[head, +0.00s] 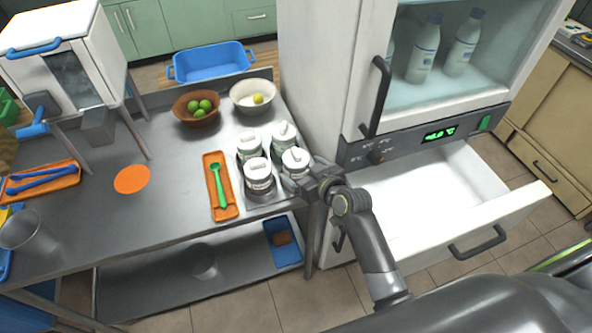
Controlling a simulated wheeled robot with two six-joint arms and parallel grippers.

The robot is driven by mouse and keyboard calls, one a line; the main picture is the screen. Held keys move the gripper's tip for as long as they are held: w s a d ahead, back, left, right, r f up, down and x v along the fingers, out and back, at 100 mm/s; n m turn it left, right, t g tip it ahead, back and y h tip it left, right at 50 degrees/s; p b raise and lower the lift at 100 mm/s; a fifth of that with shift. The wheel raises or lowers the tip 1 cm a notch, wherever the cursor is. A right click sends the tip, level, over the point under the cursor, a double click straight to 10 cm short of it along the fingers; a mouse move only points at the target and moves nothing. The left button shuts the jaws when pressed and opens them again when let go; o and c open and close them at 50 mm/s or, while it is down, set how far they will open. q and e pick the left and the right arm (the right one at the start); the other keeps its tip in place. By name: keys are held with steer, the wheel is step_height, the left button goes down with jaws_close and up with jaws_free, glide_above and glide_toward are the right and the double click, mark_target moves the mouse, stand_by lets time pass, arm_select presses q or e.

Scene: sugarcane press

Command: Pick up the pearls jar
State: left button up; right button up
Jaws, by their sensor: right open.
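Several white-lidded jars stand close together in a metal holder (262,198) at the right end of the steel table. The front-left jar (259,176) has a white lid and a dark label or dark contents. The front-right jar (295,161) is beside it, with a back-left jar (249,146) and a back-right jar (284,137) behind. I cannot tell which one is the pearls jar. My right gripper (291,183) is open at the front-right jar, its fingers beside that jar's lower part; contact is unclear. My left gripper is not in view.
An orange tray (231,211) with a green spoon (218,184) lies left of the jars. A brown bowl (197,118) of limes and a white bowl (252,106) stand behind. A fridge with an open drawer (452,200) is at right.

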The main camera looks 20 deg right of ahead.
steer(key=shift+p+x, duration=0.45)
steer(key=shift+x, duration=2.2)
steer(key=shift+d+f, duration=0.1)
steer(key=shift+f, duration=0.1)
steer(key=shift+s, duration=0.1)
steer(key=shift+r, duration=0.1)
steer(key=c, duration=1.3)
